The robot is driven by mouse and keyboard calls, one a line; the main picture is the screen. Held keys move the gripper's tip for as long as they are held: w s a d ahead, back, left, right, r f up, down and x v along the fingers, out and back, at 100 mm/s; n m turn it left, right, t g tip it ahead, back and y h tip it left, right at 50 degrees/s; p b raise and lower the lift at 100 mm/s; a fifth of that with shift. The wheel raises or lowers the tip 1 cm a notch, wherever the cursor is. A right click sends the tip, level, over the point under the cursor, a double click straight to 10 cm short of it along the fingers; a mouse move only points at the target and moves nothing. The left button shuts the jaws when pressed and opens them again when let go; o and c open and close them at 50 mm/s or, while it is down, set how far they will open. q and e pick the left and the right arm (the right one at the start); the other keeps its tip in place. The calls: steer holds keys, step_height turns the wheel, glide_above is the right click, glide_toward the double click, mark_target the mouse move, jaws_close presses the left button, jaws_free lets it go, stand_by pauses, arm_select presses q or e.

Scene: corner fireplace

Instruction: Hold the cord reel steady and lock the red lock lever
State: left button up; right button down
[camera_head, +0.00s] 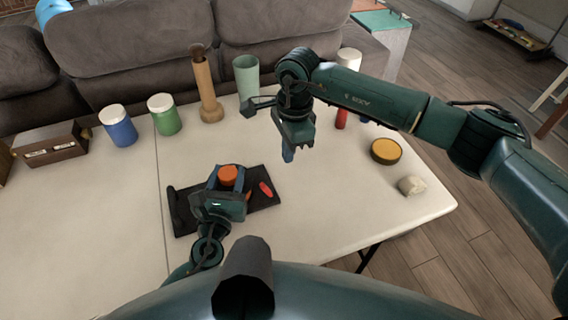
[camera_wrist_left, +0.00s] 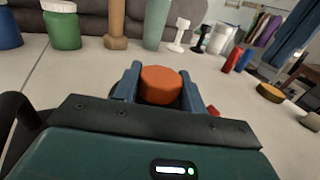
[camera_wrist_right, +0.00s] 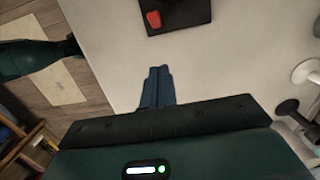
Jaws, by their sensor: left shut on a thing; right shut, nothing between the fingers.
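The cord reel shows as an orange round drum (camera_head: 228,173) on a black base (camera_head: 183,213) on the white table. My left gripper (camera_head: 227,180) is shut on the drum, one blue finger on each side; the left wrist view shows the drum (camera_wrist_left: 160,84) between the fingers. The red lock lever (camera_head: 265,189) lies on the base just right of the drum. It shows in the right wrist view (camera_wrist_right: 153,20) near the base's edge. My right gripper (camera_head: 288,154) is shut and empty, above the table, apart from the lever and beyond it to the right.
Blue (camera_head: 119,127) and green (camera_head: 164,115) jars, a wooden bottle (camera_head: 207,90) and a pale green cup (camera_head: 246,78) line the far edge. A yellow-topped round tin (camera_head: 386,151) and a pale block (camera_head: 411,186) stand at the right. The table's front right is clear.

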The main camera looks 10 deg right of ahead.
steer(key=r, duration=0.5)
steer(key=shift+s+a+r, duration=0.1)
steer(key=shift+a+r, duration=0.2)
steer(key=shift+a, duration=0.1)
arm_select(q)
steer(key=o, duration=1.4)
steer(key=shift+o, duration=0.2)
steer(key=o, duration=0.5)
steer(key=shift+s, duration=0.1)
